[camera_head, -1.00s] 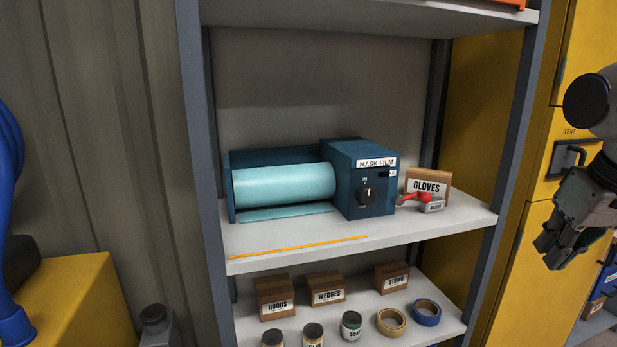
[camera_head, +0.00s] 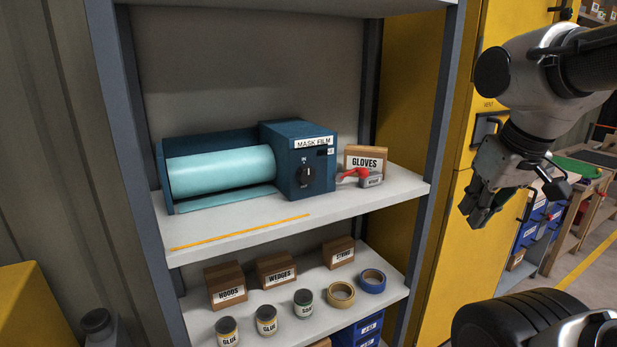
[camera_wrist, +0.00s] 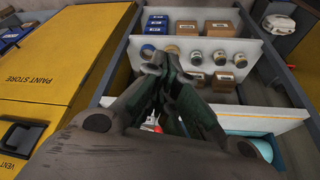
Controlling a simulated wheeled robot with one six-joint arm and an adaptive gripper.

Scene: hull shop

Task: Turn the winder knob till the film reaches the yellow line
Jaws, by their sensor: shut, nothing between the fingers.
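The blue mask film winder (camera_head: 285,150) stands on the middle shelf. Its black knob (camera_head: 305,175) is on the front of the box. A pale teal film roll (camera_head: 220,170) lies to the left of the box, with a short strip of film (camera_head: 225,199) flat on the shelf below it. The yellow line (camera_head: 240,232) runs near the shelf's front edge, apart from the film. My gripper (camera_head: 477,220) is to the right of the shelf, empty and shut, away from the knob. In the wrist view the fingertips (camera_wrist: 160,65) meet; the arm hides most of the winder there.
A gloves box (camera_head: 365,157) and a red-handled grey item (camera_head: 368,177) sit right of the winder. The lower shelf holds boxes (camera_head: 276,271), cans (camera_head: 303,303) and tape rolls (camera_head: 371,281). A grey shelf post (camera_head: 425,150) and yellow cabinet (camera_head: 455,260) stand near my gripper.

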